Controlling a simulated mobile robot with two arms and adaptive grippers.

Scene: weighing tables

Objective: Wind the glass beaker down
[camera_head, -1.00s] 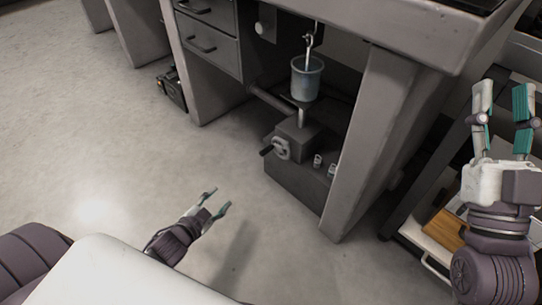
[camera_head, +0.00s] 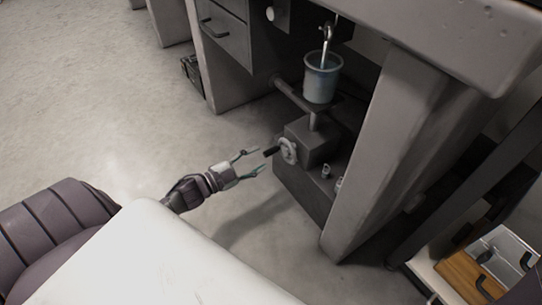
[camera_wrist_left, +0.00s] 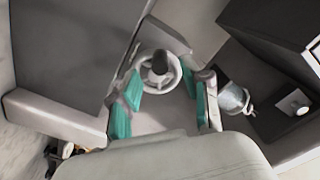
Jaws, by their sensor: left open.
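The glass beaker (camera_head: 322,80) stands on a small platform on a post under the table, with a metal hook and rod hanging into it from above. Below it is a grey jack box (camera_head: 312,140) with a round handwheel (camera_head: 288,151) and a dark crank knob (camera_head: 271,152) on its side. My left gripper (camera_head: 252,162) is open and empty, its fingertips just short of the knob. My right gripper is out of view.
The table's thick leg (camera_head: 375,165) stands right of the jack, and a drawer unit (camera_head: 226,38) is at its left. A low cart with a wooden board (camera_head: 468,277) and a metal tray is at lower right. The floor at left is clear.

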